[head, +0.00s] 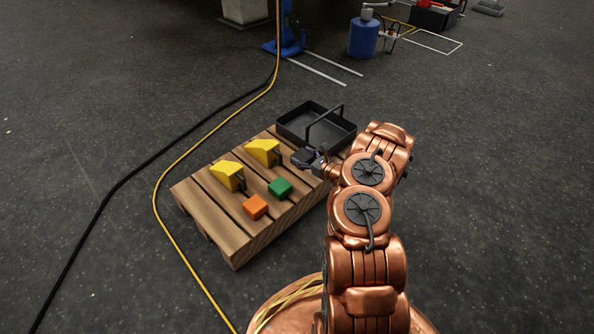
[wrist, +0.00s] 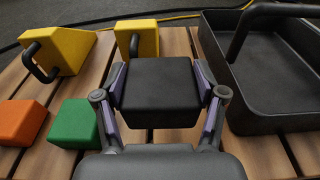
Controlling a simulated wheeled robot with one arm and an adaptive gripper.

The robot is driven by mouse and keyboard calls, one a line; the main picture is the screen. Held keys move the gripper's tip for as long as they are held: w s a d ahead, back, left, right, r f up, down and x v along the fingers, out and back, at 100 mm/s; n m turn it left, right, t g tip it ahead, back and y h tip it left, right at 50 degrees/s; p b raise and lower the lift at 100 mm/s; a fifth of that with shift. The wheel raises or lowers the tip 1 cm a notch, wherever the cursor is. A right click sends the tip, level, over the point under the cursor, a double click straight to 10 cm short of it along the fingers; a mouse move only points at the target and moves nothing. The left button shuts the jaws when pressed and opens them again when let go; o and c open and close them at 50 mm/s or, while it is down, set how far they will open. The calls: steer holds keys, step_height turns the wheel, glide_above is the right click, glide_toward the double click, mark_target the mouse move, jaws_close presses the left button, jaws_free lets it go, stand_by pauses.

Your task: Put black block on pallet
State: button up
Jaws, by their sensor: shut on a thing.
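The black block (wrist: 160,92) is between the two fingers of my gripper (wrist: 160,95) in the wrist view, and the fingers are shut on its sides. In the head view the black block (head: 303,157) shows at the end of my arm, beside the black tray. The wooden pallet (head: 235,240) lies on the floor under and around my gripper (head: 310,160). The wrist view shows pallet slats (wrist: 265,158) below the block. I cannot tell whether the block touches the slats.
On the pallet are two yellow wedges with black handles (head: 229,175) (head: 263,151), an orange block (head: 255,206) and a green block (head: 280,188). A black tray with a handle (head: 316,122) stands at the pallet's far end. Cables (head: 155,195) run along the floor left of it.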

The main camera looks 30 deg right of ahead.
mark_target(302, 175)
steer(key=shift+f+b, duration=1.25)
steer(key=shift+f, duration=2.05)
steer(key=shift+f, duration=0.15)
steer(key=o, duration=1.3)
